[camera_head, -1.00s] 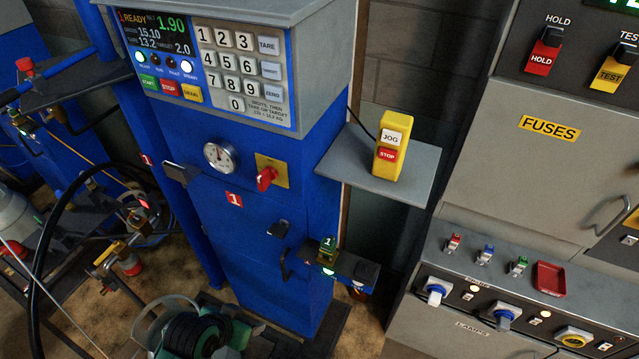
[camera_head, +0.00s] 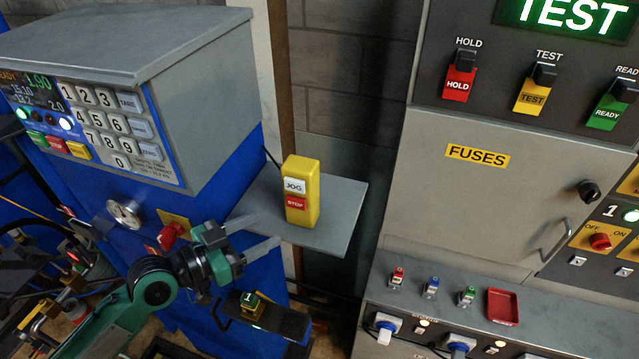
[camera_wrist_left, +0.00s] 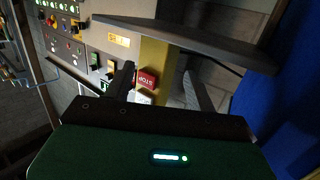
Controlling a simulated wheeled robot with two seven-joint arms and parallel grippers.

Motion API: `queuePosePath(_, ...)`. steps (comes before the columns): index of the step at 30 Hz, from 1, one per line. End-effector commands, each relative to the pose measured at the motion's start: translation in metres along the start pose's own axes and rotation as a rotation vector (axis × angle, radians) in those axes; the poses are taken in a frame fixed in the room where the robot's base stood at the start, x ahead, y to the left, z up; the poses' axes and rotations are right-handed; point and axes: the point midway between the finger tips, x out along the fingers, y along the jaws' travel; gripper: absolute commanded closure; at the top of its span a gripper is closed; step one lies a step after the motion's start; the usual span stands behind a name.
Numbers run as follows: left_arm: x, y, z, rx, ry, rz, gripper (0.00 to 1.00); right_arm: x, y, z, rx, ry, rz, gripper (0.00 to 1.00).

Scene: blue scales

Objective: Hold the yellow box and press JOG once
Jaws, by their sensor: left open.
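The yellow box (camera_head: 302,192) stands upright on a grey shelf (camera_head: 343,215) at the side of the blue scale cabinet. Its front has a white JOG button (camera_head: 294,186) above a red STOP button (camera_head: 295,203). My left gripper (camera_head: 268,229) is open, in front of and slightly below the box, with its fingers pointing toward it. In the left wrist view, the yellow box (camera_wrist_left: 153,58) appears between the two spread fingers (camera_wrist_left: 160,78), upside down. The red STOP button (camera_wrist_left: 147,79) shows there; the JOG button (camera_wrist_left: 141,97) is partly hidden by the gripper body. My right gripper is not in view.
The scale's keypad panel (camera_head: 107,122) and a red switch (camera_head: 170,236) are left of the box. A small bracket with a green-yellow block (camera_head: 252,302) is below. The grey fuse cabinet (camera_head: 480,205) stands right. The shelf is clear right of the box.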

Motion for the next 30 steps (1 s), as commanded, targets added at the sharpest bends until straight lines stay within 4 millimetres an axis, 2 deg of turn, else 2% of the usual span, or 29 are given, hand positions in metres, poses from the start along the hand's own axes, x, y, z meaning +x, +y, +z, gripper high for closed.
queuePosePath(5, 0.011, -0.001, -0.004, -0.003, 0.008, 0.0, 0.44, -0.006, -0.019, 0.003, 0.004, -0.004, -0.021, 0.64)
queuePosePath(9, 0.03, -0.001, -0.005, -0.004, 0.008, 0.001, 0.44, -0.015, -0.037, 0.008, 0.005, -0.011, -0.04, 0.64)
queuePosePath(11, 0.039, -0.001, -0.004, -0.004, 0.008, 0.0, 0.44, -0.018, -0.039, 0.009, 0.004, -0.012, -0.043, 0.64)
queuePosePath(15, 0.061, 0.0, -0.004, -0.003, 0.006, 0.001, 0.44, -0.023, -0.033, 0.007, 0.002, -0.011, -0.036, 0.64)
queuePosePath(21, 0.085, -0.001, -0.001, -0.001, 0.005, 0.001, 0.44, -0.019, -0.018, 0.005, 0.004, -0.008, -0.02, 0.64)
queuePosePath(30, 0.1, 0.0, -0.001, -0.001, 0.003, 0.001, 0.44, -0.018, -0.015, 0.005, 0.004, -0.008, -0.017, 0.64)
